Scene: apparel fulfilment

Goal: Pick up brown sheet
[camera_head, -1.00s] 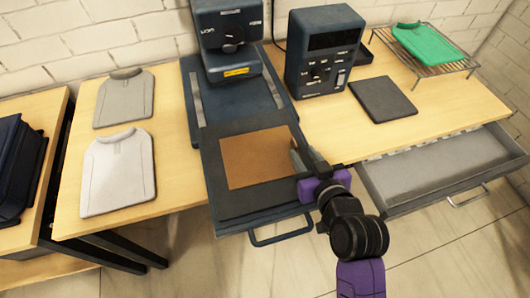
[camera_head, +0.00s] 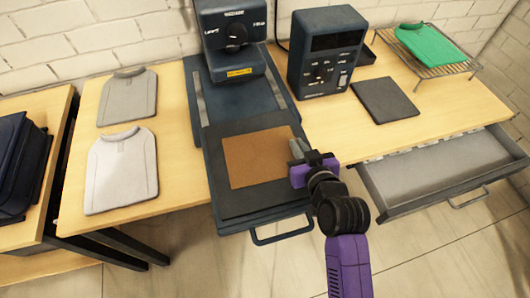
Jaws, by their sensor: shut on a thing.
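The brown sheet (camera_head: 256,158) lies flat on the dark pulled-out platen (camera_head: 240,208) of the press. My gripper (camera_head: 298,149) is at the right edge of the sheet, with its purple body to the right of the platen. Its fingers are close together and shut on the sheet's right edge, though the fingertips are small and the exact contact is hard to see. The sheet still looks level with the platen; I cannot tell whether any edge is lifted.
The press (camera_head: 235,45) and a control box (camera_head: 326,55) stand behind. A dark pad (camera_head: 384,100) and a rack (camera_head: 452,68) with a green shirt (camera_head: 432,44) are at right. An open drawer (camera_head: 440,170) juts out at right. Grey (camera_head: 127,97) and white (camera_head: 122,170) shirts lie left.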

